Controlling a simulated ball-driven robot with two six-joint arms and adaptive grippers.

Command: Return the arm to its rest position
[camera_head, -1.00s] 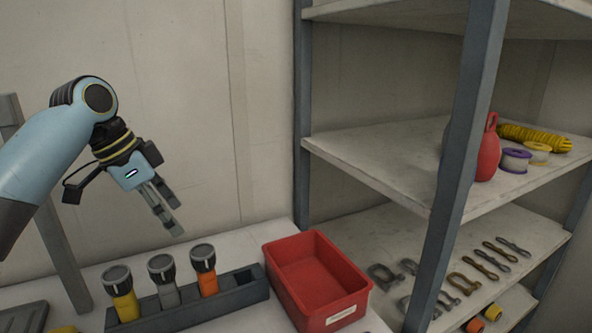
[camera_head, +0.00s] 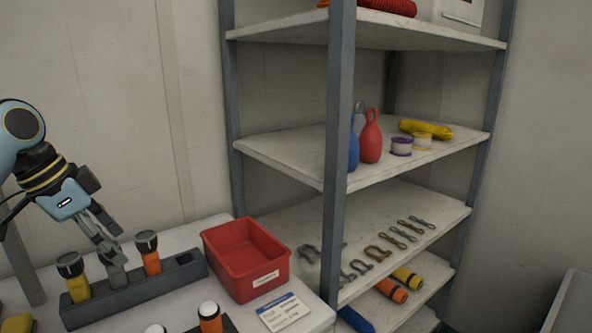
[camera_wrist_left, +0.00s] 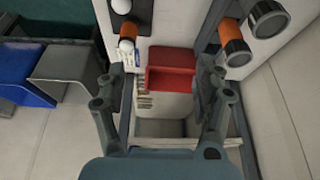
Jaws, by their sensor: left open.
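My left gripper (camera_head: 108,228) is in the head view at the left, tilted down over the torch rack. Its jaws are open and I see nothing between them. In the left wrist view the two fingers (camera_wrist_left: 163,95) are spread wide apart. The fingertips overlap the top of a grey torch (camera_head: 117,274) in the head view; I cannot tell whether they touch it. A yellow torch (camera_head: 77,284) and an orange torch (camera_head: 150,257) stand upright in the dark rack (camera_head: 185,281) on either side. My right gripper is not in view.
A red bin (camera_head: 246,278) sits right of the rack, with a label card (camera_head: 285,314) in front of it. A shelf unit (camera_head: 341,120) with bottles, rope, tape and shackles stands to the right. A blue bin (camera_wrist_left: 28,85) shows in the wrist view. The wall above the table is bare.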

